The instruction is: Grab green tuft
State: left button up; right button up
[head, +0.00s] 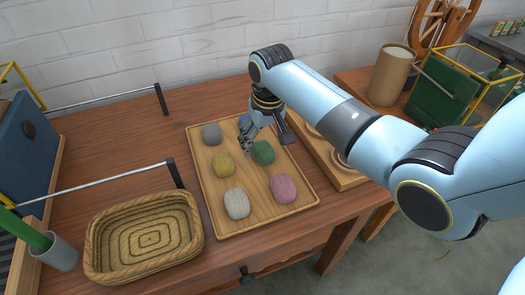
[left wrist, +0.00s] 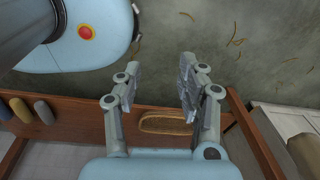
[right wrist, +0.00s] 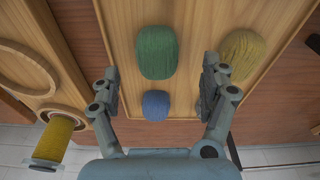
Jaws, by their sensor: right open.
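The green tuft (head: 263,152) lies on a wooden tray (head: 245,231) among several other tufts. In the right wrist view the green tuft (right wrist: 157,52) sits ahead of and between the spread fingers. My right gripper (head: 250,142) is open and empty, just behind and left of the green tuft in the head view; the right wrist view shows its fingers (right wrist: 160,78) apart from it. A blue tuft (right wrist: 156,105) lies nearer, also between the fingers. My left gripper (left wrist: 155,85) is open and empty, away from the tray and out of the head view.
Grey (head: 211,134), yellow (head: 223,164), white (head: 237,203) and pink (head: 283,188) tufts share the tray. An empty woven basket (head: 104,247) stands at the left. A wooden board with round recesses (head: 330,152) lies right of the tray.

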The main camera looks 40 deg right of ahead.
aim_at(264, 147)
jog(key=f, duration=0.4)
jog(key=shift+w+d, duration=0.2)
jog(key=shift+w, duration=0.15)
jog(key=c, duration=0.4)
pick_arm(q)
jog(key=shift+w+f, duration=0.25)
jog(key=shift+w, duration=0.4)
pick_arm(e)
jog(key=c, duration=0.5)
jog(key=shift+r, duration=0.15)
